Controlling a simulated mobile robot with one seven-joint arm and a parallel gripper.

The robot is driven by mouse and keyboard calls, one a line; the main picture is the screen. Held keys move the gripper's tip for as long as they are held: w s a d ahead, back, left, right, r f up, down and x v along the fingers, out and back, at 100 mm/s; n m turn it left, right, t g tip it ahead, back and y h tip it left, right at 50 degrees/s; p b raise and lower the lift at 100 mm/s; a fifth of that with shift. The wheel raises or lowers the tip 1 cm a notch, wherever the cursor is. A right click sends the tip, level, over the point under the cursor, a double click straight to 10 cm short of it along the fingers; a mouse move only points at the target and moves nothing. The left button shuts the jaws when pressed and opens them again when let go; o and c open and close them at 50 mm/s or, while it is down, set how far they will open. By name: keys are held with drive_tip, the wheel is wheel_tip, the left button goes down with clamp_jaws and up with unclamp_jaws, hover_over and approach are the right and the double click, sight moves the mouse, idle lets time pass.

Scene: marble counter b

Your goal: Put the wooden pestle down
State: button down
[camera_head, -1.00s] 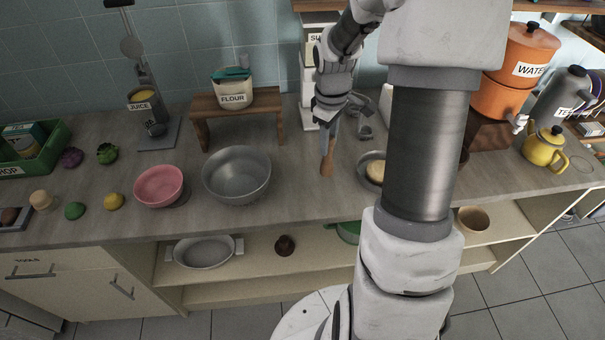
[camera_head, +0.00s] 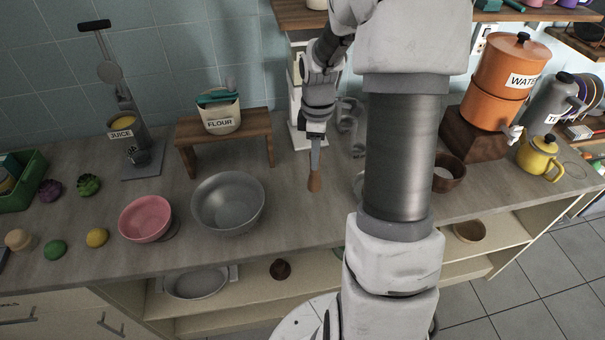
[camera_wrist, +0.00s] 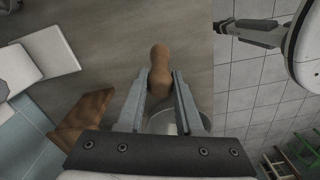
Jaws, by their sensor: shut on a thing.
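The wooden pestle (camera_head: 314,182) is brown and hangs roughly upright below my gripper (camera_head: 315,147), over the counter to the right of the steel bowl (camera_head: 228,204). In the wrist view the pestle (camera_wrist: 160,72) shows as a rounded brown shape between the two fingers of my gripper (camera_wrist: 160,84). My gripper is shut on it. I cannot tell whether its lower end touches the counter. The fingers hide part of its shaft.
A pink bowl (camera_head: 145,218) stands left of the steel bowl. A wooden stand (camera_head: 188,134) with a flour container (camera_head: 219,115) is behind. A glass jar (camera_head: 350,125) stands behind right; a dark wooden bowl (camera_head: 450,173) lies farther right. Bare counter (camera_head: 285,205) surrounds the pestle.

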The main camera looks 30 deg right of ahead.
drive_tip(key=a+f, duration=0.3)
drive_tip(key=f, duration=0.3)
drive_tip(key=shift+w, duration=0.4)
drive_tip(key=shift+f, duration=0.2)
drive_tip(key=c, duration=0.6)
unclamp_jaws()
drive_tip(key=shift+r, duration=0.1)
drive_tip(key=shift+o, duration=0.2)
drive_tip(key=shift+r, duration=0.1)
